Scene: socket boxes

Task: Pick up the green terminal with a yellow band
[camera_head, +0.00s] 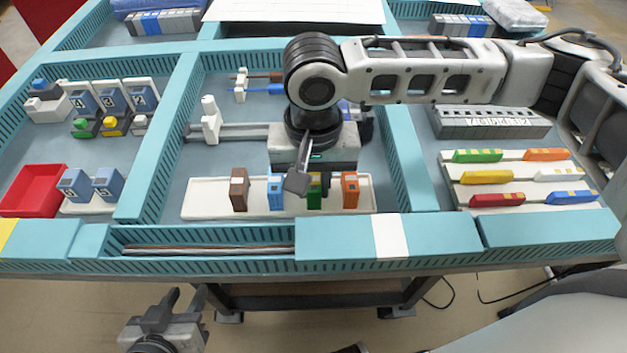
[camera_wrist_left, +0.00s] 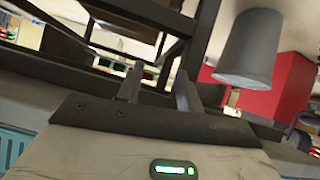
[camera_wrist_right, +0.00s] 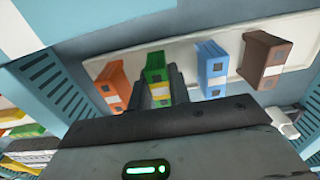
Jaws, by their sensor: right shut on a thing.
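The green terminal with a yellow band (camera_wrist_right: 157,78) stands on a white tray (camera_wrist_right: 186,46) in the middle compartment, between an orange block (camera_wrist_right: 111,85) and a blue block (camera_wrist_right: 211,68). My right gripper (camera_wrist_right: 160,88) is shut on it, with the fingers on its two sides. In the head view the green terminal (camera_head: 314,190) is partly hidden by my right gripper (camera_head: 304,180), which reaches down over the tray. My left gripper (camera_head: 165,310) hangs in front of the table, below its edge. Its fingers are apart and hold nothing in the left wrist view (camera_wrist_left: 158,92).
A brown block (camera_head: 239,190) stands at the tray's left end, and the orange block (camera_head: 350,190) at its right. Teal dividers (camera_head: 160,150) bound the compartment. A red bin (camera_head: 33,190) is at the left. Coloured blocks lie on white strips (camera_head: 520,178) at the right.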

